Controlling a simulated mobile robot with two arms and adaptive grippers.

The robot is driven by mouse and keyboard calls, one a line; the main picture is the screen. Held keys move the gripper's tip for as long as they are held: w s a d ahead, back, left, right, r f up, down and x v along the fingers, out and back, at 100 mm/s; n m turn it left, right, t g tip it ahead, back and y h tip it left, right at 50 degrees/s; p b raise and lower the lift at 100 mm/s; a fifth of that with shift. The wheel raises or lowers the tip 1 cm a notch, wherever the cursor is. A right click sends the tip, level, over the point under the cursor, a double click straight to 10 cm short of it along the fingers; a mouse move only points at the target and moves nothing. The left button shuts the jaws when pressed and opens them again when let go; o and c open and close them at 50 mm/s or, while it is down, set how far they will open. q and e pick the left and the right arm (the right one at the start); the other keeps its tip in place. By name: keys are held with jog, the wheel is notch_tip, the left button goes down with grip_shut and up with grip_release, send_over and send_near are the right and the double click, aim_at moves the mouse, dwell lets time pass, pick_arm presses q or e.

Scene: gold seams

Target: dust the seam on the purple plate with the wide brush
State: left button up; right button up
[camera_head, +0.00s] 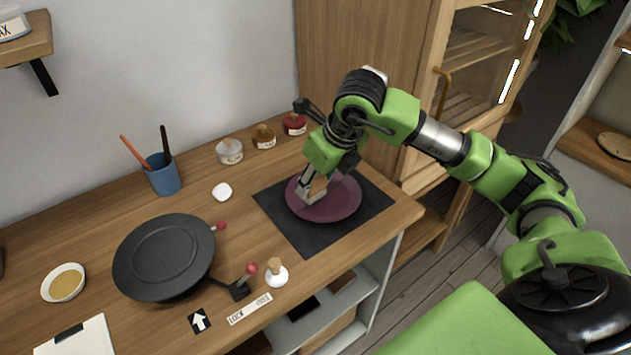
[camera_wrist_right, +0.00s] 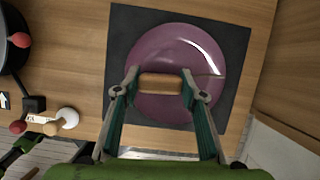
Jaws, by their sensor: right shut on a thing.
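The purple plate (camera_head: 345,205) lies on a dark square mat (camera_head: 280,222) at the right end of the bench; it also shows in the right wrist view (camera_wrist_right: 165,45). A thin line, seemingly the seam (camera_wrist_right: 210,76), crosses the plate's right part in the wrist view. My right gripper (camera_head: 315,188) is over the plate, its fingertips (camera_wrist_right: 160,88) shut on a wooden block-like handle, seemingly the wide brush (camera_wrist_right: 160,83). The brush's bristles are hidden beneath the handle, so I cannot tell whether they touch the plate. My left gripper is not in view.
A black round turntable (camera_head: 165,255) with red-knobbed levers stands left of the mat. A white knob with a wooden handle (camera_head: 276,275) sits near the front edge. A blue cup (camera_head: 163,176) holds sticks. Several small jars (camera_head: 230,152) line the wall. A cabinet (camera_head: 365,60) stands behind.

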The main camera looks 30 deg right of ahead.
jog(key=shift+r+p, duration=1.45)
jog(key=shift+r, duration=0.85)
jog(key=shift+f, duration=0.1)
